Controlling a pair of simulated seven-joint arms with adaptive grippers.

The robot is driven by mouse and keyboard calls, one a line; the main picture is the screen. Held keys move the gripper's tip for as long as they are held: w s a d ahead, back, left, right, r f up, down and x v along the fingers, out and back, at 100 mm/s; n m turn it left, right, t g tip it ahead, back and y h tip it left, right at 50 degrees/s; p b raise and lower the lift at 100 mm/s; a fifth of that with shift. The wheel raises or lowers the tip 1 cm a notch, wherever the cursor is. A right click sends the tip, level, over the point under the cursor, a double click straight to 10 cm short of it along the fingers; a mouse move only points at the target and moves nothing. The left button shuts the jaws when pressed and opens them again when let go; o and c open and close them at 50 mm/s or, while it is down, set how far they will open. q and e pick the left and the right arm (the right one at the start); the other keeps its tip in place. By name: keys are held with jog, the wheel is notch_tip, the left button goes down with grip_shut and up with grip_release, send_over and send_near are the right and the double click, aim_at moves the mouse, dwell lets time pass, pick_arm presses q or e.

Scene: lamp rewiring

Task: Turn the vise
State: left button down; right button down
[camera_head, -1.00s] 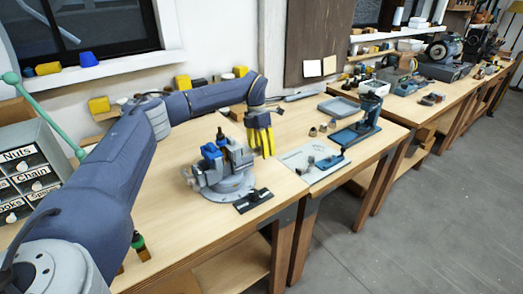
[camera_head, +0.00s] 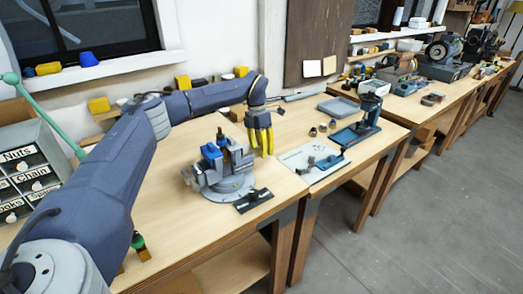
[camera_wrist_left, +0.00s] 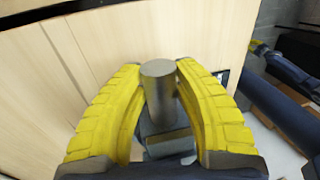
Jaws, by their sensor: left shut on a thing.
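The vise (camera_head: 232,183) is grey with blue jaw parts and stands on a round base on the near wooden bench. My left gripper (camera_head: 262,152) reaches down with yellow fingers at the vise's back right side. In the left wrist view, my left gripper (camera_wrist_left: 160,85) is shut on the vise, its fingers on both sides of a grey metal cylinder (camera_wrist_left: 159,82) that seems part of it.
To the right are a pale board (camera_head: 300,160) with small parts, a blue-based device (camera_head: 362,128) and a grey tray (camera_head: 338,107). Labelled drawers (camera_head: 25,175) stand at the left. The bench's front left is mostly clear.

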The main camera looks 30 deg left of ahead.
pick_arm(q)
jog(key=shift+s+d+f+m+g, duration=0.1)
jog(key=shift+s+d+m, duration=0.25)
jog(key=shift+d+m, duration=0.15)
jog(key=shift+s+d+r+m+g, duration=0.1)
jog(key=shift+s+d+m, duration=0.3)
jog(key=shift+d, duration=0.25)
jog(key=shift+s+d+f+m+g, duration=0.1)
jog(key=shift+s+d+m, duration=0.2)
jog(key=shift+d+m, duration=0.25)
jog(key=shift+s+d+m+y, duration=0.3)
jog(key=shift+s+d+m, duration=1)
jog(key=shift+m, duration=0.05)
jog(key=c, duration=1)
grip_release()
jog(key=shift+o, duration=0.2)
notch_tip(320, 180, up, 12)
jog(key=w+a, duration=0.1)
jog(key=w, duration=0.1)
jog(key=shift+a, duration=0.2)
jog(key=shift+d+f, duration=0.1)
